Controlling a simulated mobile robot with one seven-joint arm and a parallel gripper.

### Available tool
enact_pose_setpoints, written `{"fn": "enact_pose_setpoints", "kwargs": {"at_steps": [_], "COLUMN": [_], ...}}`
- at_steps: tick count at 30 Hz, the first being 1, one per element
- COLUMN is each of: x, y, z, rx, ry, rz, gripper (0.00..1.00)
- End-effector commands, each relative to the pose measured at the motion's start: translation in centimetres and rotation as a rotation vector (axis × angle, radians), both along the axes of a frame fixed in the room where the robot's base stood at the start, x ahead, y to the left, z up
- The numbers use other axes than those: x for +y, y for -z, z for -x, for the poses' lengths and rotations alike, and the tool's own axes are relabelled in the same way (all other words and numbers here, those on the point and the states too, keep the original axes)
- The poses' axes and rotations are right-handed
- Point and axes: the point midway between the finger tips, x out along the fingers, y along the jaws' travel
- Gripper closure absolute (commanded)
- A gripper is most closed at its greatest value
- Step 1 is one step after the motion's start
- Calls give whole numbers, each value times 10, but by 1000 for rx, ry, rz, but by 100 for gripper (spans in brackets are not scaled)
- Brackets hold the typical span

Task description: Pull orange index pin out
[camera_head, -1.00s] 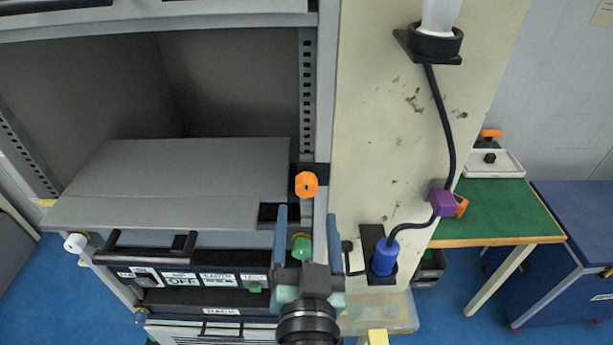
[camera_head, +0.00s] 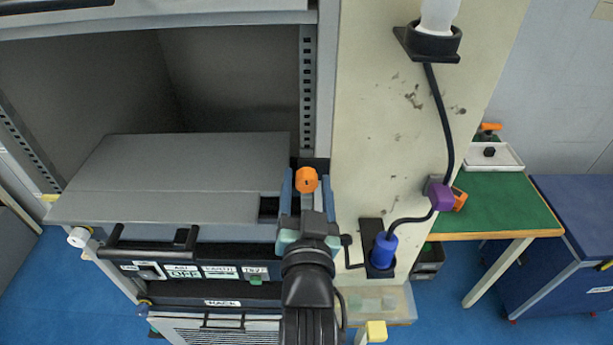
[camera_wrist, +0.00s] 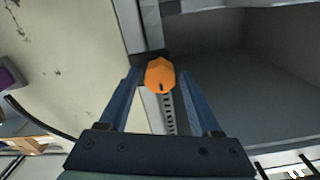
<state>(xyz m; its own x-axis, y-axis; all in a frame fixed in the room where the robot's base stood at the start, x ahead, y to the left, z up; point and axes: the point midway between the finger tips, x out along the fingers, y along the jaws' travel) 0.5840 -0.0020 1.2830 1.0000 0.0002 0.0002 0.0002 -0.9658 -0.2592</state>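The orange index pin (camera_head: 307,180) is a faceted knob at the front right edge of the rack, beside the grey shelf unit. It also shows in the wrist view (camera_wrist: 160,75), between and just beyond the tips of my fingers. My gripper (camera_head: 307,182) is open, with one blue finger on each side of the knob. In the wrist view (camera_wrist: 160,78) a gap shows between each finger and the knob, so it does not look gripped. The pin's shaft is hidden behind the knob.
The rack unit (camera_head: 170,205) with a black handle fills the left. A cream panel (camera_head: 370,120) on the right carries a cable, a blue plug (camera_head: 383,250) and a purple clip (camera_head: 440,196). A green table (camera_head: 495,205) stands farther right.

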Motion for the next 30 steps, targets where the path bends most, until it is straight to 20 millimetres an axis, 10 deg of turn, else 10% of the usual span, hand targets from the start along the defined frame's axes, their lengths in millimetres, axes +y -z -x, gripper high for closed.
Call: {"fn": "enact_pose_setpoints", "kwargs": {"at_steps": [10, 30], "x": [0, 0], "y": [0, 1], "z": [0, 14], "rx": [0, 3], "ry": [0, -1], "rz": [0, -1], "gripper": [100, 100]}}
